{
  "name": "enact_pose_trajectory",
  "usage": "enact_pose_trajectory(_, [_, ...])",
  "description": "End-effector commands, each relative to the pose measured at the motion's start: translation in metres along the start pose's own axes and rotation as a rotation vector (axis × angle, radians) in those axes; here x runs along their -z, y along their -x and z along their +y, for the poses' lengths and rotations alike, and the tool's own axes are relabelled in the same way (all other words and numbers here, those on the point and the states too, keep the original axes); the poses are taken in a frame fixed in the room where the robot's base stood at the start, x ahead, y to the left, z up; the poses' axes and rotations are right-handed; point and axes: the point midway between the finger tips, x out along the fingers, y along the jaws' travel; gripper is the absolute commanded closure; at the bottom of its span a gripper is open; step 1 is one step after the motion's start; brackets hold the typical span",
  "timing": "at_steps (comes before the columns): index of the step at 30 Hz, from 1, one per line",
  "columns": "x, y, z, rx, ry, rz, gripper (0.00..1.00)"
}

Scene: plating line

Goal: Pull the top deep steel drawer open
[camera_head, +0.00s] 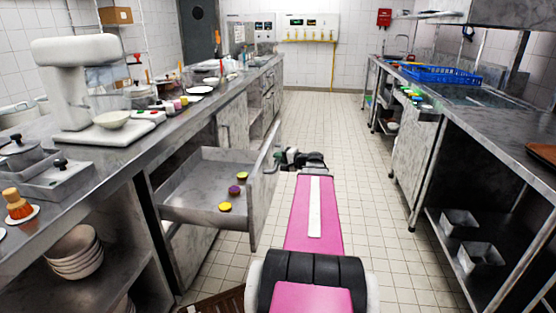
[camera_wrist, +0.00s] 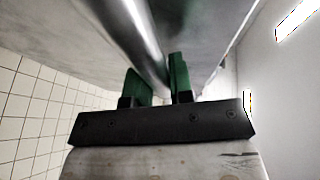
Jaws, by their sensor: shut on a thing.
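The top deep steel drawer (camera_head: 192,192) stands pulled out from the left counter in the head view. Several small round yellow and purple items (camera_head: 234,190) lie inside it. My gripper (camera_head: 280,158) is at the drawer's front, at the end of my pink arm. In the wrist view, my gripper's green fingers (camera_wrist: 158,85) are on both sides of the drawer's round steel handle bar (camera_wrist: 138,30) and shut on it. The drawer front fills the area behind the bar.
The left counter (camera_head: 120,160) carries a white mixer (camera_head: 75,80), pots and plates. Stacked bowls (camera_head: 75,252) sit on its lower shelf. The right counter (camera_head: 465,130) holds a blue crate (camera_head: 440,75). The tiled aisle floor (camera_head: 320,115) between them is clear.

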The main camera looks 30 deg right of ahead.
Motion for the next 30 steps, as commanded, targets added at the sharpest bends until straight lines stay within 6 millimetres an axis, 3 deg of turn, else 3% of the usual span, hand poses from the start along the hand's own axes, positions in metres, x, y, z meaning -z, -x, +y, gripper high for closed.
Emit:
enact_pose_trajectory(1, [0.0,0.0,0.0,-0.002,0.0,-0.001,1.0])
enact_pose_trajectory(2, [0.0,0.0,0.0,-0.001,0.0,-0.001,0.69])
enact_pose_trajectory(3, [0.0,0.0,0.0,-0.001,0.0,-0.001,0.56])
enact_pose_trajectory(4, [0.0,0.0,0.0,-0.001,0.0,-0.001,0.54])
enact_pose_trajectory(16, [0.0,0.009,0.0,0.0,0.0,0.001,0.54])
enact_pose_trajectory(30, [-0.001,0.086,0.0,-0.001,0.0,0.003,0.54])
